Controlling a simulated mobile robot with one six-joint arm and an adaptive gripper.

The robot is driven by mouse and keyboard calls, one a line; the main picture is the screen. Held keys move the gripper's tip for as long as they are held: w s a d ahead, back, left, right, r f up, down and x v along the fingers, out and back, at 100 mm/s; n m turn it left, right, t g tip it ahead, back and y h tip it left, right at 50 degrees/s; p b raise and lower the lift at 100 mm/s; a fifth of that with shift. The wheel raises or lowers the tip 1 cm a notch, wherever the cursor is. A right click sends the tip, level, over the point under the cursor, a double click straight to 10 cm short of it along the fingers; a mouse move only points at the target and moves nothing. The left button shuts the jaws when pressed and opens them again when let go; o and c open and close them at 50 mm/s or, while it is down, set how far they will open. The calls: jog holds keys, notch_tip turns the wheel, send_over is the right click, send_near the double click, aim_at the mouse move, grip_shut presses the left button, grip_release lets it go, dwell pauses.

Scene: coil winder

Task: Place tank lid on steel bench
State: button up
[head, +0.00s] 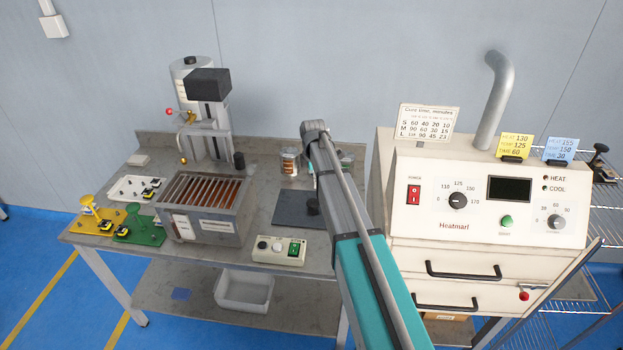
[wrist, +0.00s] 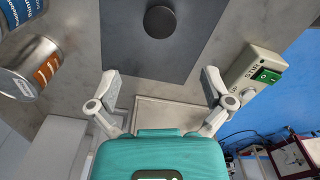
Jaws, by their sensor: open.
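The tank lid, a dark grey flat plate with a round black knob, lies flat on the steel bench (head: 258,160) in the head view (head: 288,207). My arm covers part of its right side there. In the wrist view the lid (wrist: 125,38) is at the top, with its knob near the top middle. My gripper (wrist: 161,88) is open and empty, its fingers spread apart on the near side of the knob and clear of it. In the head view my gripper is hidden behind my arm. The open slatted tank (head: 203,208) stands left of the lid.
A control box with a green switch (head: 278,250) sits at the bench's front edge; it is right of my fingers in the wrist view (wrist: 252,78). Cans (wrist: 33,65) stand on the other side. The Heatmart oven (head: 470,215) is to the right. Coloured fixtures (head: 138,230) fill the bench's left end.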

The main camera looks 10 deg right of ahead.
jog(key=s+m, duration=1.8)
jog(key=s, duration=1.1)
jog(key=shift+s+a, duration=0.15)
jog(key=shift+a, duration=0.15)
